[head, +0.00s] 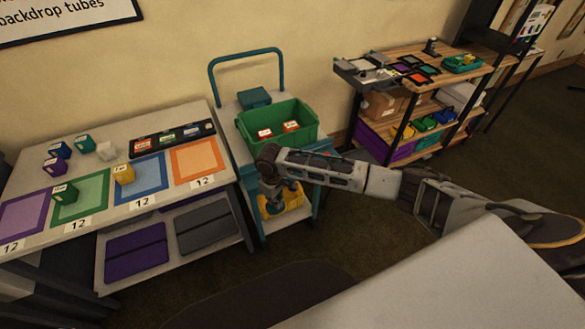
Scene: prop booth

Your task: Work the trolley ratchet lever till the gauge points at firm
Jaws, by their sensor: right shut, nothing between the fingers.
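The trolley (229,118) has a teal frame and push handle and stands between the two work tables. A green crate (306,122) sits on its top and holds two small red boxes with white labels. My right arm reaches in from the right across the trolley's front. My right gripper (274,207) points down at the trolley's front, over its lower part, shut with nothing in it. I cannot make out the ratchet lever or the gauge; the arm covers much of that side. My left gripper is not in view.
A left table (100,165) carries coloured squares, small blocks and a dark tray. A wooden shelf unit (440,75) with bins stands at the right. A pale surface (460,285) fills the lower right.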

